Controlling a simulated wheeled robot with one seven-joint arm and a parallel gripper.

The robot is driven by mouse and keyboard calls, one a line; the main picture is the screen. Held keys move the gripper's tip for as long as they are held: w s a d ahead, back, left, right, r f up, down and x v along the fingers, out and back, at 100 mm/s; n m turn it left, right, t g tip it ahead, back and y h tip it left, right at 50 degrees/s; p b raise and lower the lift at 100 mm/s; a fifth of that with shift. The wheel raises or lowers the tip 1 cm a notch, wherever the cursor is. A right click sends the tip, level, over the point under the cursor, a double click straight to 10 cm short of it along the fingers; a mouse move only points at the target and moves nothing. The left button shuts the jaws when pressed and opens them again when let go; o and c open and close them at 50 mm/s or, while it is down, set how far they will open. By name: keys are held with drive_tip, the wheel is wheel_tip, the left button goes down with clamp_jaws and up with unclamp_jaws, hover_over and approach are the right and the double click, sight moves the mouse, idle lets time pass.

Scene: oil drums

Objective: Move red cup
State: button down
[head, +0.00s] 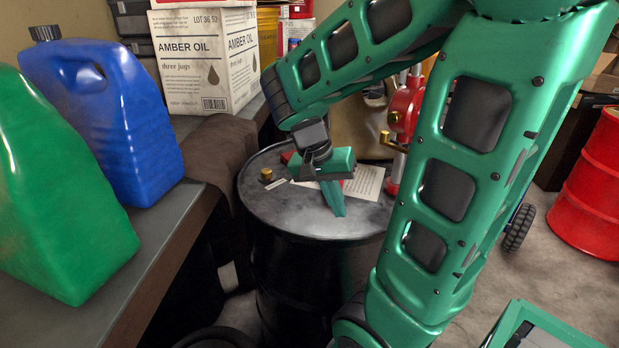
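A black oil drum (257,205) stands in the middle, its round top facing up. My gripper (336,212) is over the drum top, its green fingers pointing down. The fingers overlap from this side, so I cannot tell whether they are open or shut. A small red patch (287,157) shows just left of my wrist, and a bit more red shows behind the gripper. This may be the red cup, but my gripper hides most of it and I cannot make out its shape.
A paper sheet (367,182) and a small brass cap (266,174) lie on the drum top. A red hand pump (407,105) rises at its right rear. The bench at left holds green (55,190) and blue (110,120) jugs and an amber oil box (195,62). A red drum (592,190) stands right.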

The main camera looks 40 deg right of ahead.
drive_tip(key=s+a+n+t+y, duration=0.1)
drive_tip(key=s+a+n+y, duration=0.3)
drive_tip(key=s, duration=0.4)
drive_tip(key=shift+s+a+r+n+t, duration=0.2)
drive_tip(key=shift+a+n+t, duration=0.25)
drive_tip(key=shift+n, duration=0.45)
drive_tip(key=shift+w, duration=0.1)
